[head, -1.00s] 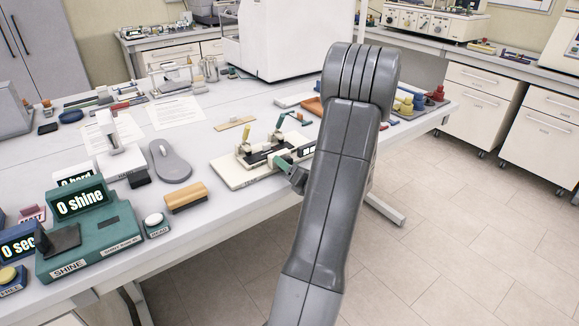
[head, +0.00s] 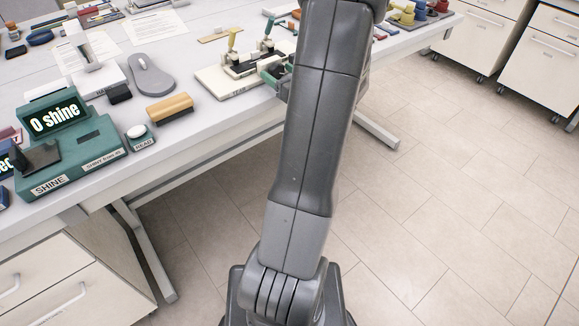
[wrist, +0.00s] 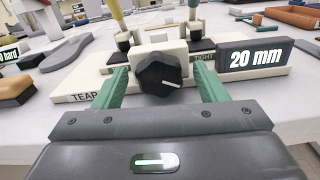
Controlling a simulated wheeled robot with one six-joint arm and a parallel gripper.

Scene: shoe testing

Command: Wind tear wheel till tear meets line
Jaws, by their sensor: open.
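The tear tester is a cream base (wrist: 68,84) labelled TEAR, with two upright clamps and yellow and green levers. It also shows on the bench in the head view (head: 215,82). Its black faceted wheel (wrist: 160,70) with a white pointer mark faces me in the wrist view. The display (wrist: 255,58) beside it reads 20 mm. My gripper (wrist: 158,74) is open, its green fingers on the left and right of the wheel, with gaps visible. I cannot tell how far they reach along it. In the head view my gripper (head: 272,72) is partly hidden by my arm. No tear or line can be made out.
A tan-handled brush (head: 170,108), a grey mouse-shaped item (head: 150,75) and the green shine meter (head: 80,150) stand left of the tester on the bench. Open floor (head: 450,200) lies right of my arm.

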